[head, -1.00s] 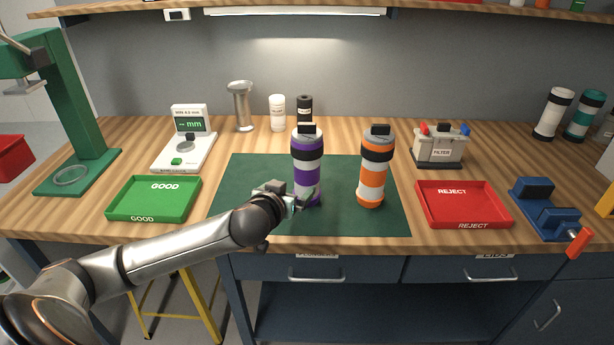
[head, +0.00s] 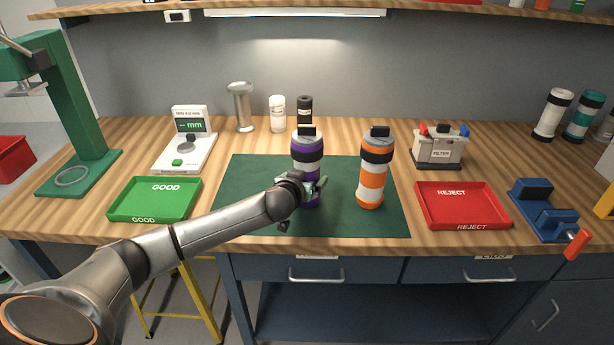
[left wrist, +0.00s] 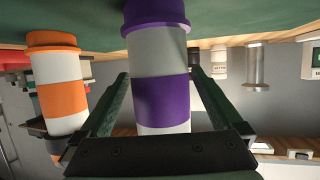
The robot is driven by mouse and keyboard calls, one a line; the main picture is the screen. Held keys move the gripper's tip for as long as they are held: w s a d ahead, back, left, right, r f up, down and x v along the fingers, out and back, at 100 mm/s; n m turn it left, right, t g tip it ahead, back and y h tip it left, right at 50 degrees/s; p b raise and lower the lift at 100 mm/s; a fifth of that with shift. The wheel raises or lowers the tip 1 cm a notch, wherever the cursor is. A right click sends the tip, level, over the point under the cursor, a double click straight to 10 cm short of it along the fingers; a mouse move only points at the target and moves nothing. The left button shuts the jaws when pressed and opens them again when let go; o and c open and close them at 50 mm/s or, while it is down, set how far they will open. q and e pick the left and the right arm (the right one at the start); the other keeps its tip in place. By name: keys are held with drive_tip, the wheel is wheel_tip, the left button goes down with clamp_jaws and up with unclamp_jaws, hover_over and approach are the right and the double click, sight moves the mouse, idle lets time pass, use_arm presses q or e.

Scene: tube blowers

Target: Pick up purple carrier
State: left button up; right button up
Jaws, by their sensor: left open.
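The purple carrier (head: 308,150), a white cylinder with purple bands and a black cap, stands upright on the green mat (head: 248,172). My left gripper (head: 314,187) is at its lower front in the head view and covers part of it. In the left wrist view, which is upside down, the purple carrier (left wrist: 160,95) stands between the two open green fingers (left wrist: 158,100). I cannot tell whether either finger touches it. My right gripper is in neither view.
An orange carrier (head: 373,180) stands upright just right of the purple one. A green GOOD tray (head: 154,200) lies left and a red REJECT tray (head: 463,206) right.

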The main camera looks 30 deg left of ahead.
use_arm(q)
drive_tip(key=shift+w+a+f, duration=0.1)
drive_tip(key=shift+w+f, duration=0.05)
drive_tip(key=shift+w, duration=0.25)
drive_tip(key=shift+c, duration=0.2)
drive_tip(key=c, duration=1.4)
